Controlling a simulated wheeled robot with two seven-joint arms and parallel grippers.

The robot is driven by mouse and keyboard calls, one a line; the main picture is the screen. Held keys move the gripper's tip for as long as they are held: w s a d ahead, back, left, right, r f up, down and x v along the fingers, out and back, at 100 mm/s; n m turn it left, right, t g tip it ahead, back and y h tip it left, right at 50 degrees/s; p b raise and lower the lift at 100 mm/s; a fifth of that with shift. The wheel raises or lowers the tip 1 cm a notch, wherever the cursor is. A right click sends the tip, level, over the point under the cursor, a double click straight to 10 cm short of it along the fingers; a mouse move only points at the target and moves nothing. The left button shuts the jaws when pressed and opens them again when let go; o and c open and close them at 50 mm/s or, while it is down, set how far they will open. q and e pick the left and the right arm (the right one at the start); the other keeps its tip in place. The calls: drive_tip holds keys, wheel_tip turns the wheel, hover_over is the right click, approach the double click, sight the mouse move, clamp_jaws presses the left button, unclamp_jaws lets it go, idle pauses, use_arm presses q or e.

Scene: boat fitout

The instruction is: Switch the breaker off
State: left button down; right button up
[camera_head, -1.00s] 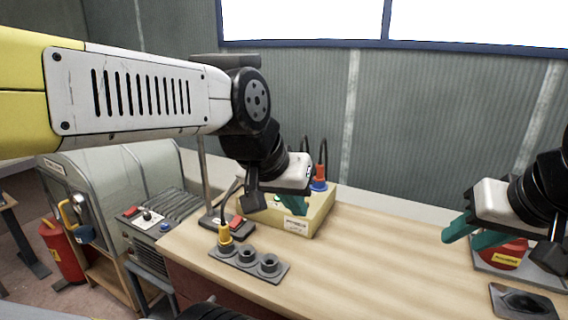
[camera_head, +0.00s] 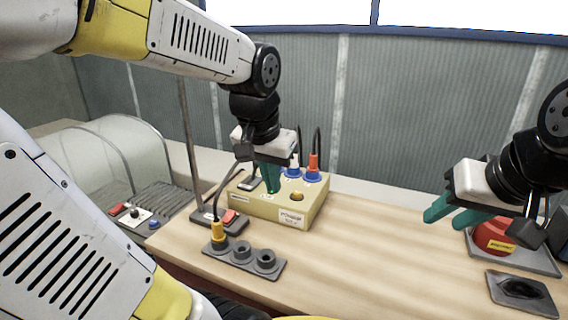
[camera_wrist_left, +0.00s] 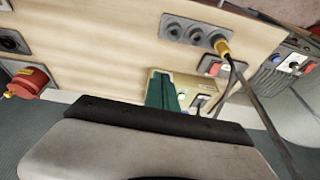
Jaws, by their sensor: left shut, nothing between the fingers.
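A yellow box (camera_head: 265,208) with a white label stands on the wooden bench, with cabled plugs in its top. In the left wrist view the box (camera_wrist_left: 212,84) shows a lit green lamp (camera_wrist_left: 182,97) and a small dark lever-like part (camera_wrist_left: 198,103); I cannot tell for certain that this is the breaker. My left gripper (camera_head: 271,190) points down at the box top, shut and empty; I cannot tell whether it touches. Its teal fingers (camera_wrist_left: 158,75) hide part of the box in the wrist view. My right gripper (camera_head: 440,218) is open and empty above the bench at right.
A grey block with a red switch (camera_head: 230,217) stands left of the box. A grey socket strip (camera_head: 243,257) with a yellow plug (camera_head: 218,232) is in front. A red part (camera_head: 494,236) on a grey plate lies at right. The bench middle is clear.

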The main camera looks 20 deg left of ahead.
use_arm(q)
drive_tip(key=w+a+f+m+g+y, duration=0.2)
drive_tip(key=w+a+f+y, duration=0.2)
drive_tip(key=w, duration=0.5)
drive_tip(key=w+a+f+m+g+y, duration=0.2)
drive_tip(key=w+a+f+y, duration=0.2)
drive_tip(key=w, duration=0.5)
drive_tip(key=m+t+y, duration=0.4)
drive_tip(key=y, duration=0.4)
approach(255, 168)
drive_tip(key=w+d, duration=0.2)
drive_tip(key=d, duration=0.1)
drive_tip(key=shift+w+d+r, duration=0.25)
drive_tip(key=shift+w+r, duration=0.1)
drive_tip(key=shift+w+d+f+m+t+y, duration=0.2)
drive_tip(key=shift+w+d+m+t+y, duration=0.1)
drive_tip(key=shift+w+m, duration=0.1)
drive_tip(key=x, duration=1)
drive_tip(key=shift+s, duration=0.1)
